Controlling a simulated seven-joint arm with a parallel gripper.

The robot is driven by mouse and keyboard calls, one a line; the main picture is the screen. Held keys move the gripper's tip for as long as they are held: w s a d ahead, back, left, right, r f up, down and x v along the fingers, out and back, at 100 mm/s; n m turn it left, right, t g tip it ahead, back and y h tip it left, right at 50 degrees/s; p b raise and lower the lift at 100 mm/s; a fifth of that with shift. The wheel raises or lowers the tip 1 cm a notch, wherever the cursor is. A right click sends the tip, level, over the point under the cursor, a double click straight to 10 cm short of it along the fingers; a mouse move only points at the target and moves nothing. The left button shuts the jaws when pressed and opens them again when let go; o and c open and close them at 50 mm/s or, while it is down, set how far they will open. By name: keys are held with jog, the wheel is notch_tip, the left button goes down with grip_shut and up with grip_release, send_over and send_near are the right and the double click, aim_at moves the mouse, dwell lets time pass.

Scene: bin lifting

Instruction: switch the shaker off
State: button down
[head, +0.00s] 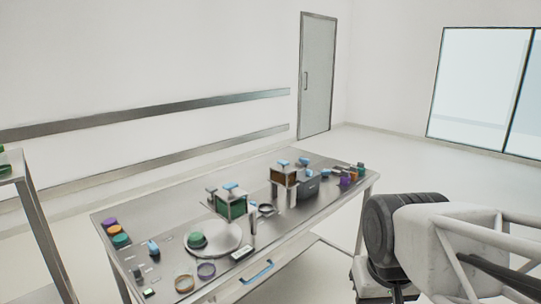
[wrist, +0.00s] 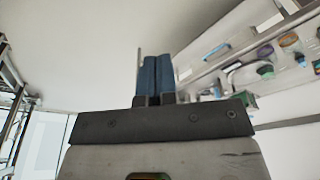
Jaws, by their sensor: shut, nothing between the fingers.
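What looks like the shaker is the round grey platform (head: 227,248) near the front of the metal table, with a green lidded item (head: 197,240) on it. A small pale device with a dark face (head: 243,253) lies beside its right edge; I cannot tell if it is the shaker's switch. My gripper (wrist: 157,60) shows in the wrist view with its blue fingers together and nothing between them. It is apart from the table, which shows tilted at the upper right of that view. I cannot make out the fingertips in the head view.
The metal table (head: 172,213) also carries a green box on a stand (head: 231,206), a brown box on a stand (head: 284,177), two rings at the front, and coloured pots at both ends. A shelf stands at the left.

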jog(key=shift+s+d+f, duration=0.25)
jog(key=shift+s+f, duration=0.1)
jog(key=shift+s, duration=0.3)
jog(key=shift+s+d+f, duration=0.25)
jog(key=shift+s+f, duration=0.1)
jog(key=shift+s, duration=0.3)
jog(key=c, duration=1.8)
grip_release()
jog(key=shift+c, duration=0.2)
jog(key=o, duration=0.9)
jog(key=shift+w, duration=0.15)
jog(key=w+a+r+n, duration=0.2)
jog(key=w+a, duration=0.7)
jog(key=w, duration=0.5)
jog(key=n+y, duration=0.3)
jog(key=n, duration=0.4)
send_over(136, 272)
jog(key=d, duration=0.1)
notch_tip(136, 272, down, 18)
jog(key=shift+s+d+t, duration=0.1)
jog(key=shift+s+t, duration=0.25)
jog(key=shift+t, duration=0.05)
jog(key=shift+f, duration=0.15)
